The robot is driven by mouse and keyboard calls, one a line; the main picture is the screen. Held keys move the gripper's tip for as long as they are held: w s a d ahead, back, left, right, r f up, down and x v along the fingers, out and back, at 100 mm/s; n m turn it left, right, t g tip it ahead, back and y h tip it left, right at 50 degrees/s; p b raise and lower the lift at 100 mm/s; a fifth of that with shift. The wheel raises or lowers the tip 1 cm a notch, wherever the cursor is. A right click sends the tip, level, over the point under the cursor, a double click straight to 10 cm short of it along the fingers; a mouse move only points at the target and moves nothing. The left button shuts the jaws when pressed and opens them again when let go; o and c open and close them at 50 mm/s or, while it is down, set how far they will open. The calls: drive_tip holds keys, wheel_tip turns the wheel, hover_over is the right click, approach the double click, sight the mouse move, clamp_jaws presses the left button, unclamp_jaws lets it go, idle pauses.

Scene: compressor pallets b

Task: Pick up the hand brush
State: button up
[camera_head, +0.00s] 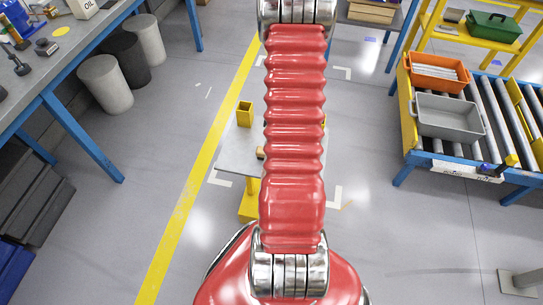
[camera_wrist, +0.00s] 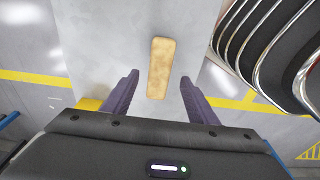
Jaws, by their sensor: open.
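A long tan wooden block, which looks like the back of the hand brush (camera_wrist: 160,67), lies on a grey tabletop (camera_wrist: 105,40) in the wrist view. No bristles show. My gripper (camera_wrist: 160,79) is open, with one purple finger on each side of the brush's near half and a gap on both sides. I cannot tell how far above the top the fingers are. In the head view, the small grey table (camera_head: 237,153) stands mostly behind my arm. A small brown piece beside the arm may be the brush's end. My gripper is hidden there.
A yellow holder (camera_head: 244,113) stands at the table's far left corner. A roller conveyor with a grey bin (camera_head: 450,117) and an orange bin (camera_head: 437,72) is at right. A workbench (camera_head: 48,68) and waste bins (camera_head: 105,84) are at left. Floor around the table is clear.

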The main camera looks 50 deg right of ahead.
drive_tip(key=shift+w+a+f, duration=0.1)
drive_tip(key=shift+w+f, duration=0.05)
drive_tip(key=shift+f, duration=1.15)
drive_tip(key=shift+w+f, duration=0.1)
drive_tip(key=shift+f, duration=1.2)
drive_tip(key=shift+c, duration=0.5)
drive_tip(key=c, duration=1.1)
